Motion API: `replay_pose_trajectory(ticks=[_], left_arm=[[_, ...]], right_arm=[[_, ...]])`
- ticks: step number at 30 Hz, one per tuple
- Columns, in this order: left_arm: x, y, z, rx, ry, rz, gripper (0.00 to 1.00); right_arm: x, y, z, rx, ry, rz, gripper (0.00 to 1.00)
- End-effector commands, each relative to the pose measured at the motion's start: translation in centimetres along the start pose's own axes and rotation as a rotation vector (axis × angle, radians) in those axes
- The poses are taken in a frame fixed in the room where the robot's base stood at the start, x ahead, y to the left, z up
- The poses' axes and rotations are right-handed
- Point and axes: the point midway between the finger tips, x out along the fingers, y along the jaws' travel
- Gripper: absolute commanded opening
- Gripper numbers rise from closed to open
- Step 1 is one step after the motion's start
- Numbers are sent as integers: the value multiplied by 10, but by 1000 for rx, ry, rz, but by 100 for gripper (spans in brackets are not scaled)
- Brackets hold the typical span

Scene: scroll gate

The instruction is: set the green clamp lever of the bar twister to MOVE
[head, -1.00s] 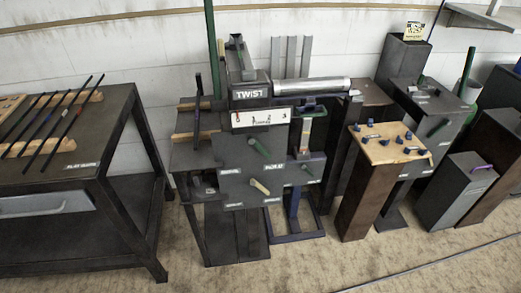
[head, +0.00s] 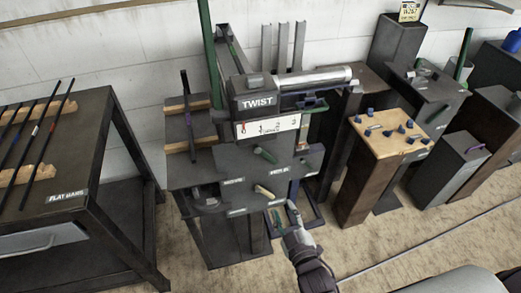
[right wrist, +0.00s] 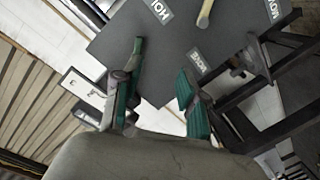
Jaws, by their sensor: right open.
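The bar twister (head: 254,101) stands in the middle of the head view, with a dark front panel. Its green clamp lever (head: 264,154) sticks out from the upper part of the panel, tilted down to the right. A cream lever (head: 264,191) sits lower; it also shows at the top of the right wrist view (right wrist: 205,12). My right gripper (head: 281,211) is open and empty, below and right of the levers, near the panel's lower edge. In the right wrist view, its green-padded fingers (right wrist: 161,70) are apart. I cannot make out the green lever there. My left gripper is not in view.
A dark bench with long bars (head: 62,183) stands at the left. A pedestal with a wooden top and blue pieces (head: 373,149) stands right of the twister, with more dark pedestals (head: 450,170) beyond. The floor in front is mostly clear.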

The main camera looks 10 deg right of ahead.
Motion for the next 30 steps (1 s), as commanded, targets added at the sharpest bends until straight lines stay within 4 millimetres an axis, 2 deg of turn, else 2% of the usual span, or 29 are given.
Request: replay_pose_trajectory(ticks=[1, 3, 6, 10, 14, 18, 24, 30], left_arm=[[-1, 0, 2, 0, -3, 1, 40], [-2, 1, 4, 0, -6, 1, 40], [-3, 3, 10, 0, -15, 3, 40], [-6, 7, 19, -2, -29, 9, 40], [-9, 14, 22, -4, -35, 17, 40], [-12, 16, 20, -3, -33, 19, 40], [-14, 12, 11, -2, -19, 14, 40], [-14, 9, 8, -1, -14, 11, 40]], right_arm=[[0, 14, -16, -20, 31, 31, 42], [0, 25, -28, -40, 58, 57, 42], [5, 31, -36, -49, 74, 71, 42], [21, 32, -37, -48, 74, 70, 42], [48, 34, -40, -47, 75, 71, 42], [79, 36, -41, -46, 73, 70, 42], [115, 38, -44, -45, 72, 68, 42], [134, 38, -44, -45, 71, 68, 42]])
